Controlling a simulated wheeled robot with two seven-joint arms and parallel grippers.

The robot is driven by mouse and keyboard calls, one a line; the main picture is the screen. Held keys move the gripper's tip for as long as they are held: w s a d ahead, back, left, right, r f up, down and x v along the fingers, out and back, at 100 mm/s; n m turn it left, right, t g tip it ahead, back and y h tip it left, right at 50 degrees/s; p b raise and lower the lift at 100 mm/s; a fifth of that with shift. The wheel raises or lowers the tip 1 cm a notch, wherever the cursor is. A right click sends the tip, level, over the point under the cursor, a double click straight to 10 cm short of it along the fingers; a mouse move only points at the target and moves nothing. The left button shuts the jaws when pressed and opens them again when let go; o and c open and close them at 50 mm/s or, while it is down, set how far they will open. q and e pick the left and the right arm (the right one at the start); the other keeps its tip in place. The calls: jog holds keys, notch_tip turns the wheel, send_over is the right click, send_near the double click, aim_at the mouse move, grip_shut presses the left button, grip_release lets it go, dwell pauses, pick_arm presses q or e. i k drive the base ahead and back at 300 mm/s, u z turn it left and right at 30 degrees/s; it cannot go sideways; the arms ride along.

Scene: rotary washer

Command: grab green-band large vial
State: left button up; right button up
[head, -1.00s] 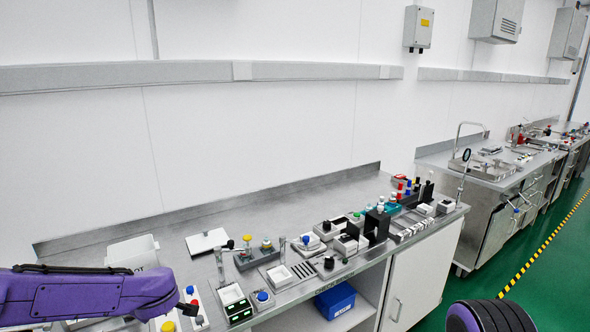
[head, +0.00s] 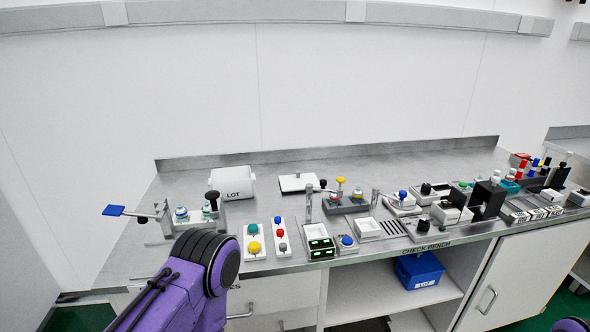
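Two small vials stand in a metal fixture at the bench's left end: one with a blue-looking top (head: 181,212) and one with a teal-looking band (head: 207,209). A pale-topped vial (head: 495,178) stands by the black blocks on the right. All are too small for me to tell which is the green-band large vial. My purple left arm comes in at the lower left, in front of the bench; its gripper is not in view. Only a bit of my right arm shows at the bottom right corner, without its gripper.
The steel bench (head: 240,184) carries a white LOT bin (head: 236,185), a white plate (head: 298,182), button panels (head: 254,242), and black blocks (head: 487,200). A blue paddle (head: 114,211) sticks out at the left. A blue box (head: 419,270) sits on the shelf below. The bench's back strip is mostly clear.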

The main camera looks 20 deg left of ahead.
aim_at(205, 209)
jog(key=u, duration=0.75)
jog(key=i, duration=0.7)
jog(key=z, duration=0.05)
